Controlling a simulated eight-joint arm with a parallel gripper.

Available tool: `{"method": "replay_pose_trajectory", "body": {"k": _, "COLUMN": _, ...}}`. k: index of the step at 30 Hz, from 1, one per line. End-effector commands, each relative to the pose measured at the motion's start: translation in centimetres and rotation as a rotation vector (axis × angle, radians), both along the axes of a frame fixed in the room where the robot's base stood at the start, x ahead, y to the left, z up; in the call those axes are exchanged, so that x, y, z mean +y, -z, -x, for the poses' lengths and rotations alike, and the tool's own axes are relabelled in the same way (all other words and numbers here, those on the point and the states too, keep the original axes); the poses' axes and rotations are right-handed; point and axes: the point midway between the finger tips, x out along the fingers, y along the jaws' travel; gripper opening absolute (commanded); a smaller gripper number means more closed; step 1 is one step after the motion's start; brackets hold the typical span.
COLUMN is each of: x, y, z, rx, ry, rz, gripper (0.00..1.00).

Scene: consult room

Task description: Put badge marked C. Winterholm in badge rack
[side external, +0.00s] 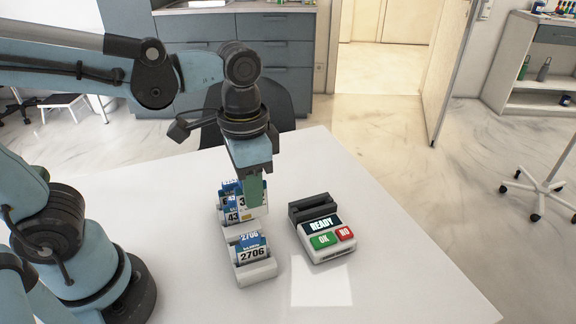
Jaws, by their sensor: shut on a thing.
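My gripper (253,196) points down over the rear of two small white holders on the table. It is shut on a badge, which is mostly hidden by the fingers. Several blue-and-white badges (232,216) stand in the rear holder (230,232), one showing "43". The front holder (257,275) carries upright badges (251,249) with "2706" on them. I cannot read the name C. Winterholm on any badge, and cannot tell whether the held badge is clear of the rear holder.
A card terminal (324,238) showing "READY", with a green OK key and a red NO key, stands right of the holders. The white table (400,265) is clear to its right and in front. A dark chair (275,100) stands behind the table.

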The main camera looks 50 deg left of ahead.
Motion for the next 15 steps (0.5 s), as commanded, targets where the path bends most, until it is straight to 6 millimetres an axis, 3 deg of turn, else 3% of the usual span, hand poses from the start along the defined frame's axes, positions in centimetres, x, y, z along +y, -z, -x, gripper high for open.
{"method": "replay_pose_trajectory", "body": {"k": 5, "x": 1.5, "y": 0.8, "z": 1.2, "rx": 0.0, "ry": -0.002, "rz": 0.0, "gripper": 0.0}}
{"method": "replay_pose_trajectory", "body": {"k": 15, "x": 1.6, "y": 2.8, "z": 1.3, "rx": 0.0, "ry": 0.0, "rz": 0.0, "gripper": 0.0}}
